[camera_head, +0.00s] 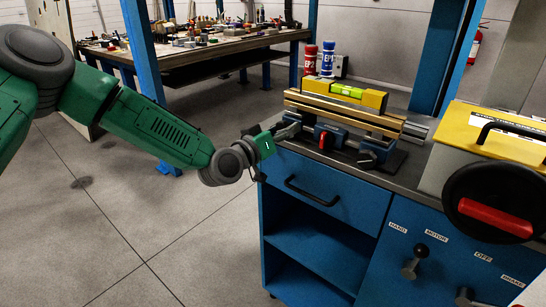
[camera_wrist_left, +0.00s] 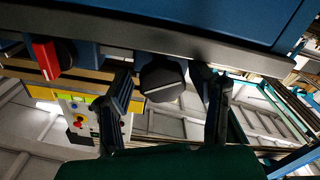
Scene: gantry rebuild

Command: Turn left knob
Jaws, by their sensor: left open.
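A clamp-like fixture (camera_head: 345,118) with wooden rails and blue supports stands on the blue cabinet's dark top. A dark knob (camera_wrist_left: 162,80) with a pale line across its face shows in the left wrist view. My left gripper (camera_head: 288,131) is at the fixture's left front end. Its two fingers are open, one on each side of the dark knob, with gaps visible. In the head view the gripper largely hides this left knob. A red lever (camera_head: 324,139) sits at the fixture's middle, also in the left wrist view (camera_wrist_left: 46,58). Another dark knob (camera_head: 368,155) is at its right.
A yellow level (camera_head: 346,90) lies on the rails. Red (camera_head: 310,60) and blue (camera_head: 328,58) canisters stand behind. A yellow-topped box (camera_head: 470,140) with a black disc and red handle (camera_head: 495,217) is at right. Cabinet front has a drawer handle (camera_head: 312,192) and lever switches (camera_head: 415,262).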

